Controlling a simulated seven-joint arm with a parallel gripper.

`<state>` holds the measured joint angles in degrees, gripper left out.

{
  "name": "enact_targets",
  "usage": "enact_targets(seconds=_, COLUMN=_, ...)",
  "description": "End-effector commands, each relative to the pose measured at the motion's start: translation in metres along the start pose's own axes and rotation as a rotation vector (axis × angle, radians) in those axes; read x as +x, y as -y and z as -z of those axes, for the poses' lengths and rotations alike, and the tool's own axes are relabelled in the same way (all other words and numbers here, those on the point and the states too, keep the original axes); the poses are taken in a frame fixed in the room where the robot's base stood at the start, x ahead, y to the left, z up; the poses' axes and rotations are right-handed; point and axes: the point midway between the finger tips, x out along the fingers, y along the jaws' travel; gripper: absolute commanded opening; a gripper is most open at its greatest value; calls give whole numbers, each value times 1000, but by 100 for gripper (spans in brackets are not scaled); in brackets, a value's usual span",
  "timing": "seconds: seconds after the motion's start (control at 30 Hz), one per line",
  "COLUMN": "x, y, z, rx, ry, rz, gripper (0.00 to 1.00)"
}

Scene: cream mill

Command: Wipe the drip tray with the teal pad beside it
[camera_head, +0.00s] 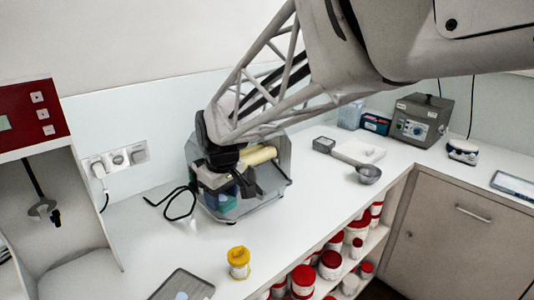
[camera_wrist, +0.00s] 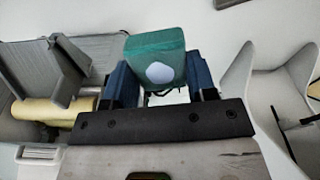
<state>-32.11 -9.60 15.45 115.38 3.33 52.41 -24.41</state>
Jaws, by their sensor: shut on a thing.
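The teal pad (camera_wrist: 155,42) is a block with a pale round patch on its face. In the wrist view it sits between the two blue fingers of my gripper (camera_wrist: 160,78), which is shut on it. A flat grey tray (camera_head: 180,284), apparently the drip tray, lies on the counter at the lower edge of the head view. A pale blue patch shows on it, and its near end is cut off. My gripper is well behind and apart from it.
The mill (camera_head: 280,165) with a cream-yellow roller (camera_head: 260,155) stands close around my gripper. A black cable loop (camera_head: 180,203) lies left of it. The white counter (camera_head: 150,245) is bare behind the tray.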

Motion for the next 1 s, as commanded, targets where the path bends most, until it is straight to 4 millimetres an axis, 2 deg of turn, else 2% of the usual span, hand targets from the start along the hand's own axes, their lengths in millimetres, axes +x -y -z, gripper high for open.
enact_targets(seconds=0.1, x=17, y=26, z=1, rx=-37, ry=2, rz=5, gripper=33)
enact_targets(seconds=0.6, x=80, y=126, z=-4, rx=-168, ry=1, rz=21, gripper=33)
enact_targets(seconds=0.8, x=96, y=151, z=-9, rx=-201, ry=0, rz=25, gripper=33)
enact_targets(seconds=1.0, x=102, y=162, z=-12, rx=-215, ry=0, rz=26, gripper=33)
